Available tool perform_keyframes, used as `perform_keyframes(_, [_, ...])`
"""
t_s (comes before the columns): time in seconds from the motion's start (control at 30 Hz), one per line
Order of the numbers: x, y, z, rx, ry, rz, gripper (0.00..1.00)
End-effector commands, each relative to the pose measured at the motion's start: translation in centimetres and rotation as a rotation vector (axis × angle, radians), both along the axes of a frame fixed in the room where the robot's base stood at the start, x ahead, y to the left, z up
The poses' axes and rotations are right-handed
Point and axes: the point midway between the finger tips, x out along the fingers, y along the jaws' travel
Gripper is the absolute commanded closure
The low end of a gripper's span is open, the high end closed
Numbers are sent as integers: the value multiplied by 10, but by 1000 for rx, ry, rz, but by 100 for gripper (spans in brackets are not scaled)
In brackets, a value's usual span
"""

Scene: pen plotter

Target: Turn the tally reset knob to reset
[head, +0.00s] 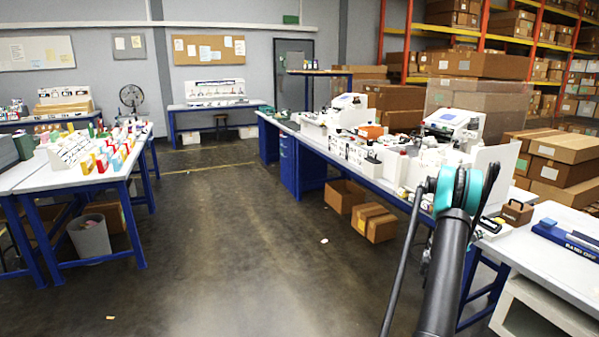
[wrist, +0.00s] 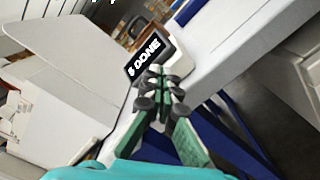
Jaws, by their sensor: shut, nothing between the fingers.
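My gripper (wrist: 160,88) shows in the wrist view with its green-and-black fingers together and nothing held between them. Its tips are in front of a small black sign (wrist: 149,56) with white lettering that seems to read "5 DONE". I cannot tell the gap between the tips and the sign. I cannot make out the tally reset knob in either view; it may be hidden by the fingers or too small to see. In the head view my arm covers that part of the bench, and the fingers cannot be made out there.
A tall white panel (wrist: 85,58) stands left of my gripper in the wrist view. The white bench (head: 540,262) continues to the right, with a brown caddy (head: 516,212) and a blue lettered item (head: 568,238). Cardboard boxes (head: 374,222) lie on the floor by the bench.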

Motion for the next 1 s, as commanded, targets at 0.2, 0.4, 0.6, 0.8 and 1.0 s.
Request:
perform_keyframes(0.2, [1, 1, -1, 1, -1, 3, 100])
perform_keyframes(0.4, [-2, 0, -4, 1, -1, 3, 100])
perform_keyframes(0.6, [-5, -2, -8, 1, -1, 3, 100])
perform_keyframes(0.8, [-8, -3, -13, 1, -1, 2, 100])
perform_keyframes(1.0, [-9, -3, -17, 1, -1, 3, 100])
